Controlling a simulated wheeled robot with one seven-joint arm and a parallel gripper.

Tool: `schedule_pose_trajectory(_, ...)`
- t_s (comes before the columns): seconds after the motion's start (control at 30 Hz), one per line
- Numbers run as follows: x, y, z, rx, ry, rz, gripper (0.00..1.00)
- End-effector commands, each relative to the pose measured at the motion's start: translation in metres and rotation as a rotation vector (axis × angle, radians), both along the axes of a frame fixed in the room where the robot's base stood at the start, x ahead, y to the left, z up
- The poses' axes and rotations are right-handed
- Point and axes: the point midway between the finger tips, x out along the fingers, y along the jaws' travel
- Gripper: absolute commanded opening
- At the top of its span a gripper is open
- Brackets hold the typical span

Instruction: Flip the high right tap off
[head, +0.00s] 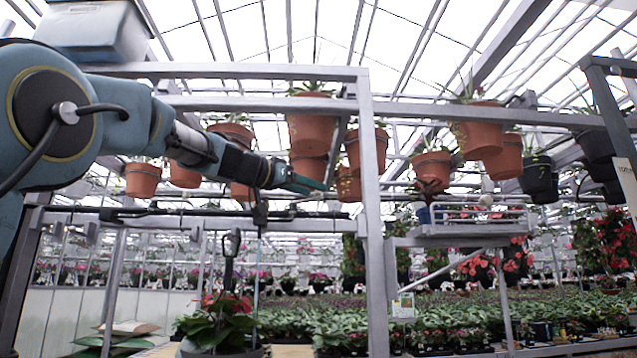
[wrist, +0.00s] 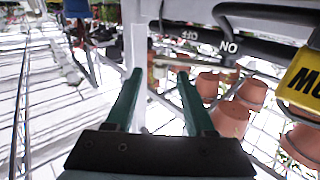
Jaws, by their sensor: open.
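My gripper (head: 316,187) reaches right from the end of my arm in the head view, just above a black pipe (head: 180,211). In the wrist view my gripper (wrist: 160,74) shows two green fingers, spread apart with nothing between them. Beyond the fingertips, at the top, is a black part (wrist: 210,43) with white "OFF" and "NO"-like lettering, seen upside down. It appears to be a tap's marking. It is apart from the fingers. The tap's lever and its position cannot be told clearly in either view.
A yellow label (wrist: 303,80) is close at the right in the wrist view. Terracotta pots (head: 312,120) hang around my gripper, and a grey metal post (head: 372,220) stands right of it. A red-flowered plant (head: 220,322) is below. Grey beams cross above.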

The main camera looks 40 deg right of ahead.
Motion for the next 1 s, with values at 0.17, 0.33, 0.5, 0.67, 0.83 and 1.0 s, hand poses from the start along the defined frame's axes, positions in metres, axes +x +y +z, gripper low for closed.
schedule_pose_trajectory(0.17, 0.002, -0.026, 0.002, 0.002, 0.002, 0.0, 0.54)
schedule_pose_trajectory(0.33, 0.002, -0.035, 0.0, 0.001, 0.0, 0.0, 0.54)
schedule_pose_trajectory(0.5, 0.002, -0.036, -0.001, 0.001, -0.001, 0.001, 0.54)
schedule_pose_trajectory(0.67, 0.002, -0.036, -0.001, 0.001, 0.0, 0.001, 0.49)
schedule_pose_trajectory(0.83, 0.002, -0.036, -0.001, 0.001, 0.0, 0.001, 0.29)
schedule_pose_trajectory(1.0, 0.002, -0.036, -0.001, 0.001, 0.0, 0.001, 0.1)
